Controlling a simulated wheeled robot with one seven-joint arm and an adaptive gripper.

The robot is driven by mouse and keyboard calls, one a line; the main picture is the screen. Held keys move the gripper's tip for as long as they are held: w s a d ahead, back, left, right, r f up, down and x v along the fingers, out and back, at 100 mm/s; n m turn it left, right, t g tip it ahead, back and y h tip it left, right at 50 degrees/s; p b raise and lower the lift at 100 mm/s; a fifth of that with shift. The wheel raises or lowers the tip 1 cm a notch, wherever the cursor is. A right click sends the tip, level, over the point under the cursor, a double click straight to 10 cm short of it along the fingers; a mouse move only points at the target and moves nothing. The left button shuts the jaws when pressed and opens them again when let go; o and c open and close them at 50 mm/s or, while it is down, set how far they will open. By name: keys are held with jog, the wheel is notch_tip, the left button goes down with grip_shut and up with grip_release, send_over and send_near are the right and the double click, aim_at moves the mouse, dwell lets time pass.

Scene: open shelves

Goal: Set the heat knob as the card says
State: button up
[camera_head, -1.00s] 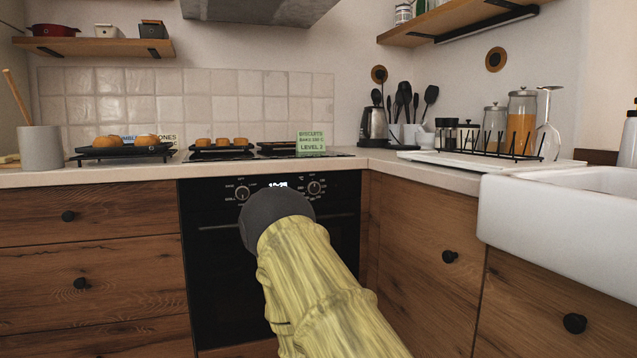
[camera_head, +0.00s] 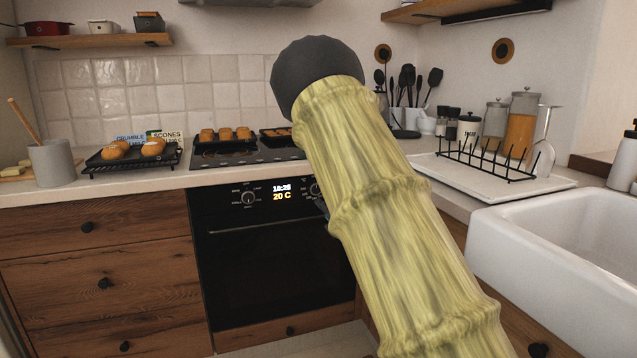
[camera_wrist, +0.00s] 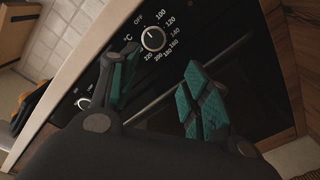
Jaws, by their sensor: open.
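The heat knob (camera_wrist: 153,39), ringed by OFF and temperature numbers from 100 up to 220, shows in the wrist view; its exact setting is too small to read. In the head view the knob (camera_head: 315,189) is partly covered by my arm. My gripper (camera_wrist: 160,60) is open and empty, its green-padded fingers apart in front of the oven panel, just below the knob in the picture. The oven display (camera_head: 282,192) reads 20 C. A crumble card (camera_head: 131,138) and a scones card (camera_head: 168,135) stand at the back of the counter, their lower lines unclear.
A second knob (camera_head: 248,196) sits left of the display, above the oven handle (camera_head: 255,227). Trays of buns (camera_head: 225,134) stand on the hob. A dish rack (camera_head: 488,158) and white sink (camera_head: 560,210) are on the right.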

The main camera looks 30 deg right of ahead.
jog(key=x, duration=0.3)
jog(key=r+b+x, duration=0.1)
jog(key=x, duration=0.7)
jog(key=shift+d+r+b, duration=0.15)
jog(key=shift+r+b, duration=0.2)
jog(key=shift+c, duration=0.2)
jog(key=c, duration=0.7)
